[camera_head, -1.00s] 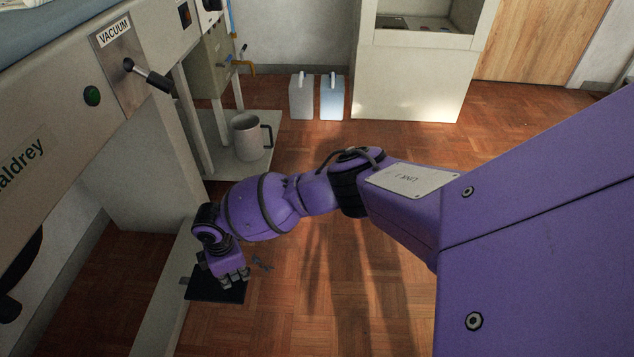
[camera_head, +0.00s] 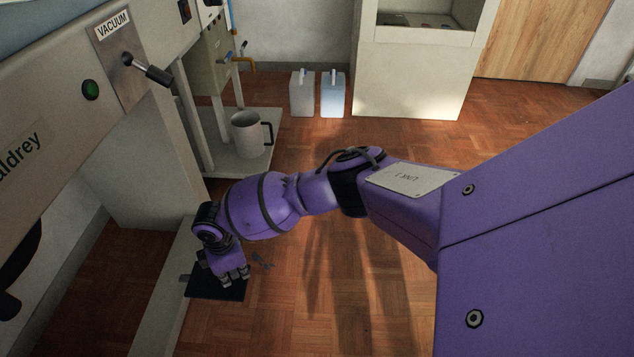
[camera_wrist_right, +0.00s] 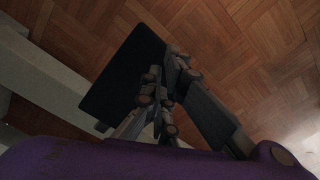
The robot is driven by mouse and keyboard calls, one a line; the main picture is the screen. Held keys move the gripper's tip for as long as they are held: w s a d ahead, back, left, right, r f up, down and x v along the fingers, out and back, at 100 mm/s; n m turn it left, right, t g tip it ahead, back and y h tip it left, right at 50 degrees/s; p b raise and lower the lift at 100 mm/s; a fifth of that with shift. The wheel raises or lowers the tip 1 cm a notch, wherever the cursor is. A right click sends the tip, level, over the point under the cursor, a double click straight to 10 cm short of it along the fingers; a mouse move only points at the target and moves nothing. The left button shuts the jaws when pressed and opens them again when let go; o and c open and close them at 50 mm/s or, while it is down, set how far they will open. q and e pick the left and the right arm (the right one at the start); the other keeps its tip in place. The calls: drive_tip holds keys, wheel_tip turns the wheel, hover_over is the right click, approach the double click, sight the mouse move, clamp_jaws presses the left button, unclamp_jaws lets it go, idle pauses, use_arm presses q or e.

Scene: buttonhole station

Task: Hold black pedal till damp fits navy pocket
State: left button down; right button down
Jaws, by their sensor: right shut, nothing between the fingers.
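The black pedal (camera_head: 205,290) is a flat dark plate low beside the pale base of the machine, just above the parquet floor. It also shows in the right wrist view (camera_wrist_right: 122,78). My right gripper (camera_head: 238,277) points down at the pedal, shut and empty, its fingertips at or on the plate's upper face. In the right wrist view the fingers (camera_wrist_right: 165,88) overlap the pedal's edge. I cannot tell how far the pedal is pressed. No navy pocket shows. My left gripper is out of view.
A grey mug (camera_head: 245,135) stands on a low shelf. Two jugs (camera_head: 302,95) stand by a white cabinet (camera_head: 410,85). The floor right of the pedal is clear.

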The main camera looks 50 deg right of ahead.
sight(238, 280)
drive_tip(key=shift+s+f+b, duration=0.15)
drive_tip(key=shift+f+b, duration=1.1)
drive_tip(key=shift+f, duration=0.7)
drive_tip(key=shift+d, duration=0.1)
drive_tip(key=shift+r, duration=0.1)
